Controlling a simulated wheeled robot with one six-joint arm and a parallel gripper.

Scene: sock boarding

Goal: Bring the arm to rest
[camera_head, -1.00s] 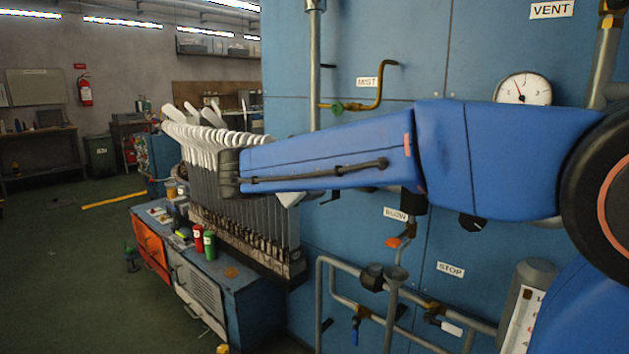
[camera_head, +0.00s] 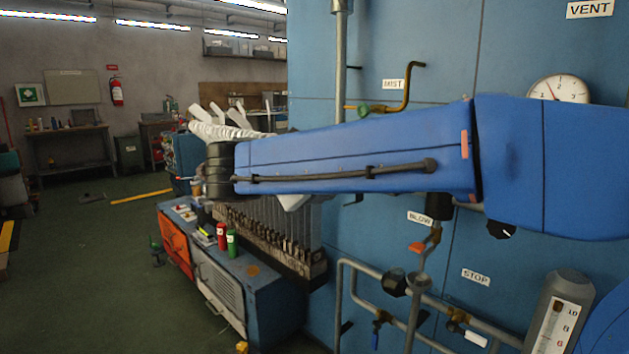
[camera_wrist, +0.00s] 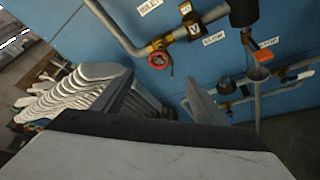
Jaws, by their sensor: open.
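My gripper (camera_wrist: 160,84) shows in the wrist view with its two dark fingers apart and nothing between them. In that view, the rack of white sock boards (camera_wrist: 75,98) lies behind and left of the left finger, and blue panel piping is beyond the fingers. In the head view my blue arm (camera_head: 350,160) stretches level from the right across the panel, its dark wrist joint in front of the sock boards (camera_head: 222,122). The arm hides part of the boards, and the gripper cannot be made out there.
The blue panel (camera_head: 440,60) carries a gauge (camera_head: 558,89), labelled valves and pipes (camera_head: 414,310) close to my arm. A low cabinet (camera_head: 222,290) with a red can (camera_head: 221,235) and a green can (camera_head: 232,243) stands below the boards. Green floor (camera_head: 100,280) is open at left.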

